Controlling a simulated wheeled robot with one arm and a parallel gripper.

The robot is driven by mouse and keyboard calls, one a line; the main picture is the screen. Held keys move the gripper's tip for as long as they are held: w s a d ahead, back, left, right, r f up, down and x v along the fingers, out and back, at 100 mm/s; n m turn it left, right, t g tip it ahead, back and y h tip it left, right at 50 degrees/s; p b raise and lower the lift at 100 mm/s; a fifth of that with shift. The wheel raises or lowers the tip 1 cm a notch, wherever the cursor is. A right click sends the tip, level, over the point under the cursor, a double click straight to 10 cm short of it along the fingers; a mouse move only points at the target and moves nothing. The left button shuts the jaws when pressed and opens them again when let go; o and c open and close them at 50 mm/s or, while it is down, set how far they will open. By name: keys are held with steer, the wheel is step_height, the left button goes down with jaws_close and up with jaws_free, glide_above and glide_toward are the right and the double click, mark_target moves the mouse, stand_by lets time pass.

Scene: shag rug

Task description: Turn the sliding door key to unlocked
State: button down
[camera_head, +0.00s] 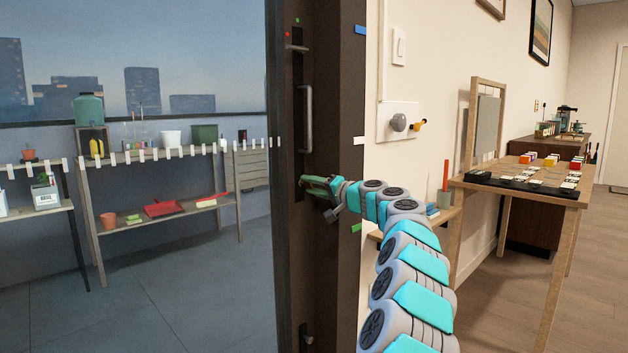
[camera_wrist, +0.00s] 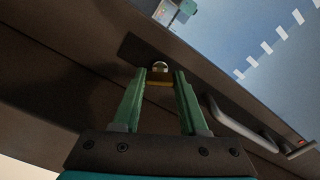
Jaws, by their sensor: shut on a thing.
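The sliding door (camera_head: 283,250) has a dark frame around large glass panes. My gripper (camera_head: 305,183) is at the dark lock plate (camera_head: 298,160) on the door frame, below the long door handle (camera_head: 306,118). In the wrist view, my gripper's two green fingers (camera_wrist: 160,76) are shut on a small brass-coloured key (camera_wrist: 159,83) at a round silver lock cylinder (camera_wrist: 160,66). The fingers hide much of the key, and its turn angle is hard to tell. The handle also shows in the wrist view (camera_wrist: 238,124).
A small lever (camera_head: 296,47) sits above the handle, with red and green marks near it. A wall panel with a grey knob (camera_head: 398,122) is right of the door. A wooden table (camera_head: 575,197) with game pieces stands further right. Shelves (camera_head: 160,158) stand beyond the glass.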

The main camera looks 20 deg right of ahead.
steer(key=shift+s+d+r+m+p, duration=0.1)
steer(key=shift+m+p, duration=1.1)
steer(key=shift+m, duration=0.2)
steer(key=shift+s+d+r+m+p, duration=0.1)
steer(key=shift+m+p, duration=1.1)
steer(key=shift+m, duration=0.2)
steer(key=shift+f, duration=0.1)
steer(key=c, duration=0.8)
jaws_free()
steer(key=shift+d, duration=0.1)
steer(key=o, duration=0.4)
steer(key=shift+w+a, duration=0.2)
steer(key=shift+a, duration=0.05)
steer(key=shift+c, duration=0.2)
steer(key=shift+s+f, duration=0.1)
steer(key=b+v, duration=0.1)
steer(key=v, duration=0.6)
steer(key=shift+s+d, duration=0.15)
steer(key=shift+s, duration=0.1)
